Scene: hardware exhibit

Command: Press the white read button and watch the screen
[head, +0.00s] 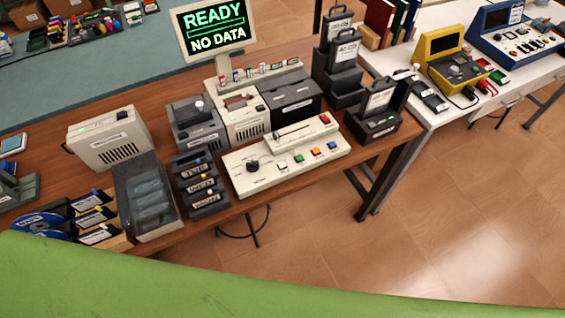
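The screen (215,27) stands upright at the back of the wooden table and shows "READY" and "NO DATA" in light letters on black. A cream console (262,180) lies in front of it near the table's front edge. Its sloped face has a black knob (253,166) and a row of small buttons. A pale, white-looking button (282,165) sits left of a green (299,158), an orange (316,151) and a blue one (332,145). The button labels are too small to read. Neither of my grippers is in view.
A black rack with labelled modules (200,185) and a grey bin (148,200) stand left of the console. A dark cartridge unit (373,122) stands to its right. A white table (440,112) with yellow and blue devices is farther right. Open floor lies in front.

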